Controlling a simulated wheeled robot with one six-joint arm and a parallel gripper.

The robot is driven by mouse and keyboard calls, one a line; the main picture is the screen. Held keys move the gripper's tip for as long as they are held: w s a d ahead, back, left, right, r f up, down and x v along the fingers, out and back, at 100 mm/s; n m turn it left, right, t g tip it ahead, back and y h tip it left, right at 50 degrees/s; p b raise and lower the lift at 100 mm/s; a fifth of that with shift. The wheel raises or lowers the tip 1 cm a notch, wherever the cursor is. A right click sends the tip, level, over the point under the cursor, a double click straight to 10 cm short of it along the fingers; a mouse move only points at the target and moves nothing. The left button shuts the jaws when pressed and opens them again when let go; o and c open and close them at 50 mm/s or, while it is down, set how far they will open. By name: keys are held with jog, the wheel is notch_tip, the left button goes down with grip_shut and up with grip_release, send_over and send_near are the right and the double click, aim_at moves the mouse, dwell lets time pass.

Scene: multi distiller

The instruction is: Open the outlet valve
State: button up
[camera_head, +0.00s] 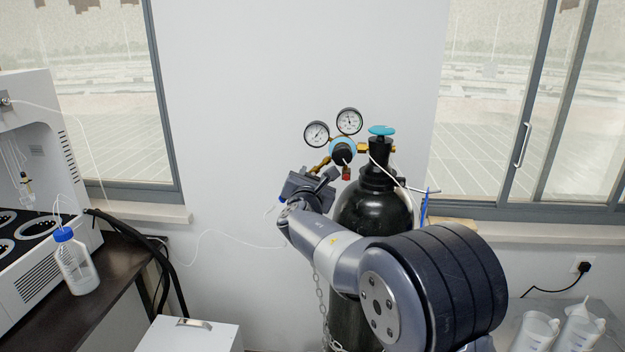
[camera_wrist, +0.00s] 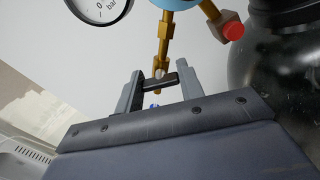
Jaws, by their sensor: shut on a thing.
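The outlet valve is a small black bar handle (camera_wrist: 160,81) on the brass outlet pipe (camera_wrist: 163,45) of the gas regulator. In the wrist view, my gripper (camera_wrist: 160,84) has a finger at each end of this handle and is shut on it. In the head view, my gripper (camera_head: 326,176) is at the regulator's lower left, beside the brass outlet (camera_head: 320,166), and the valve handle is hard to make out there. The regulator (camera_head: 343,152) has a blue and black body and two round gauges, a left one (camera_head: 317,134) and a right one (camera_head: 349,121).
The black gas cylinder (camera_head: 372,212) with a turquoise handwheel (camera_head: 381,131) stands just right of my gripper, partly behind my arm. A red-tipped fitting (camera_wrist: 232,31) is close by. A bench with a blue-capped bottle (camera_head: 77,265) is at left; white containers (camera_head: 537,330) are at right.

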jog(key=shift+n, duration=1.2)
jog(key=o, duration=1)
jog(key=s+b, duration=0.1)
jog(key=s, duration=0.2)
jog(key=s+b, duration=0.1)
jog(key=s, duration=0.3)
jog(key=s+b, duration=0.1)
jog(key=s, duration=0.3)
jog(key=shift+a, duration=0.25)
jog(key=shift+c, duration=0.2)
